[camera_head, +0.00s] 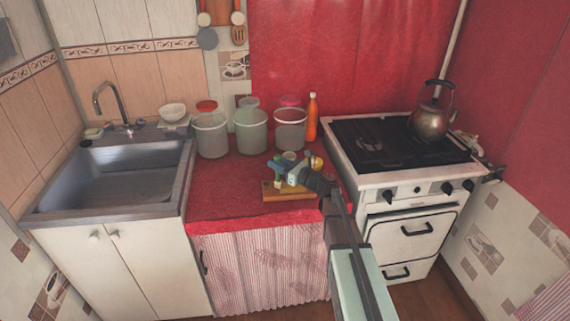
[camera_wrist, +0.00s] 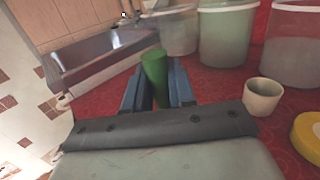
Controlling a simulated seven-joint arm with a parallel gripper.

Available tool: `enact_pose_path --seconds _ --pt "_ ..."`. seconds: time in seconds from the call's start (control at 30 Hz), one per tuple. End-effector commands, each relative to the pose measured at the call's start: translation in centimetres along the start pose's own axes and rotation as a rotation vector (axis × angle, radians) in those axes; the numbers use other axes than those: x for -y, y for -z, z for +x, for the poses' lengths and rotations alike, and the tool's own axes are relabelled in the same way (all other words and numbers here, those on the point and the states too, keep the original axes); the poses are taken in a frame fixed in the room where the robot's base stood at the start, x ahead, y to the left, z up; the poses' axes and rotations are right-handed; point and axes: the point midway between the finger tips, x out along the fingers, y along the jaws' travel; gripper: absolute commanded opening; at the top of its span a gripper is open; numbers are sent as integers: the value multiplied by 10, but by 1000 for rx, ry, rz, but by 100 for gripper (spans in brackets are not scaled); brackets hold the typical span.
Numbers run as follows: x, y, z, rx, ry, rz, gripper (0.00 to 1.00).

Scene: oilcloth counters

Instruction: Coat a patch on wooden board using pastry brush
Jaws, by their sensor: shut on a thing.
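The wooden board (camera_head: 286,196) lies on the red counter, partly hidden by my gripper in the head view. My gripper (camera_head: 284,170) is over the board with its two blue fingers closed on a green handle, which appears to be the pastry brush. In the wrist view the green brush handle (camera_wrist: 154,70) stands up between the fingers (camera_wrist: 158,88). The brush's bristle end is hidden, so I cannot tell whether it touches the board. No coated patch can be made out.
A small cream cup (camera_wrist: 262,96) and a yellow-lidded container (camera_wrist: 308,134) stand near my gripper. Several large translucent tubs (camera_head: 251,130) and an orange bottle (camera_head: 312,117) line the back. The sink (camera_head: 110,175) is left; the stove (camera_head: 398,160) with a kettle (camera_head: 430,122) is right.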

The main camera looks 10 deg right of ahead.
Motion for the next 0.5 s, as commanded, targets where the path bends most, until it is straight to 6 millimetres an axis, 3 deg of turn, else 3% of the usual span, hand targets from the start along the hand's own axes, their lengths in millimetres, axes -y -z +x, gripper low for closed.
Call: enact_pose_path --seconds 0.1,0.5 --pt "13 0 9 0 1 -1 0" --pt "36 -1 -21 0 2 -1 0"
